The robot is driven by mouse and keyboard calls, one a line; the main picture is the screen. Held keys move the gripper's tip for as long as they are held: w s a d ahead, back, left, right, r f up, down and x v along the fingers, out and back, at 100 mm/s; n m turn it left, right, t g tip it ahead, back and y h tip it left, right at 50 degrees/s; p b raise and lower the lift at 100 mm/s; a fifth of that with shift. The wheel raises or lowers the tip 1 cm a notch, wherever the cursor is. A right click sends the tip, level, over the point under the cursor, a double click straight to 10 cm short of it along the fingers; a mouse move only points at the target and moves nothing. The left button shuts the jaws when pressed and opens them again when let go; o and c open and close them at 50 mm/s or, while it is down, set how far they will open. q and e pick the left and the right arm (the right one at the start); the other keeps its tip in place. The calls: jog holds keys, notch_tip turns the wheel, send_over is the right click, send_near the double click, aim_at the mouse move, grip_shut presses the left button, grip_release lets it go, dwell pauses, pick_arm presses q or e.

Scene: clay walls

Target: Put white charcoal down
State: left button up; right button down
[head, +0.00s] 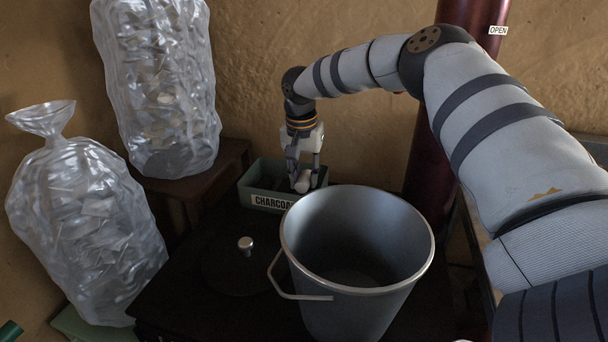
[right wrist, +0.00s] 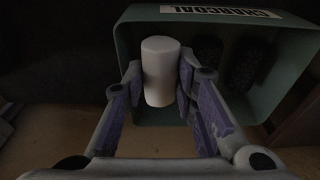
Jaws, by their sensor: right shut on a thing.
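The white charcoal (head: 302,184) is a short white cylinder. My right gripper (head: 303,176) is shut on it, and the right wrist view shows the white charcoal (right wrist: 161,72) upright between the two fingers (right wrist: 160,82). It is at the green charcoal box (head: 258,168), which has a CHARCOAL label on its front. In the right wrist view the box (right wrist: 140,13) lies behind the held piece and has dark charcoal pieces (right wrist: 207,58) in it. I cannot tell whether the white piece touches the box. My left gripper is out of view.
A large metal bucket (head: 400,232) with a handle stands in front of the box on a dark table. A dark round lid (head: 232,272) with a metal knob lies left of it. Filled clear bags (head: 160,100) stand at the left. A dark red column (head: 432,150) rises behind.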

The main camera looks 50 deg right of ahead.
aim_at(303, 180)
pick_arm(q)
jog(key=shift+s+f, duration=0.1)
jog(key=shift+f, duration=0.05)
pick_arm(e)
jog(key=shift+f, duration=0.45)
jog(key=c, duration=1.3)
grip_release()
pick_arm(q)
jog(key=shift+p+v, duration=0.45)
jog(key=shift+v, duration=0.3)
pick_arm(e)
notch_tip(303, 180, up, 13)
jog(key=s+a, duration=0.1)
jog(key=shift+a, duration=0.3)
